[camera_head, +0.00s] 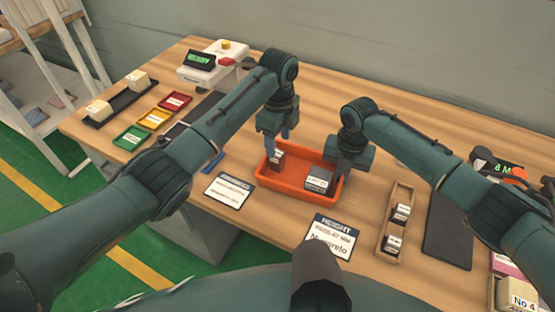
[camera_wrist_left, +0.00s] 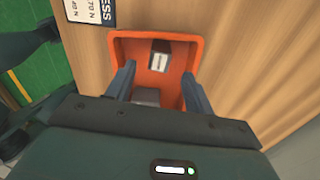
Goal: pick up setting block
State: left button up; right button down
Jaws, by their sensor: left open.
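An orange tray (camera_head: 262,178) on the table holds two dark blocks with white labels, whose small print I cannot read. The left block (camera_head: 276,157) is at the tray's left end; it also shows in the left wrist view (camera_wrist_left: 159,58). The right block (camera_head: 319,181) lies further right and is partly hidden by my gripper in the left wrist view (camera_wrist_left: 147,96). My left gripper (camera_head: 277,137) is open above the left end, its fingers (camera_wrist_left: 158,72) apart with the left block visible between them. My right gripper (camera_head: 345,168) is at the tray's right end; its fingers are not clear.
A wooden holder (camera_head: 382,257) with small labelled blocks stands right of the tray, beside a dark mat (camera_head: 447,230). Printed cards (camera_head: 228,190) lie in front. Small coloured trays (camera_head: 155,118) and a device with a green display (camera_head: 201,60) stand at the left back.

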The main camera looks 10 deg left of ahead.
aim_at(278, 153)
pick_arm(q)
notch_tip(278, 153, down, 8)
jog(key=shift+r, duration=0.2)
jog(key=shift+c, duration=0.2)
jog(key=shift+r, duration=0.1)
grip_shut()
dwell(0.4)
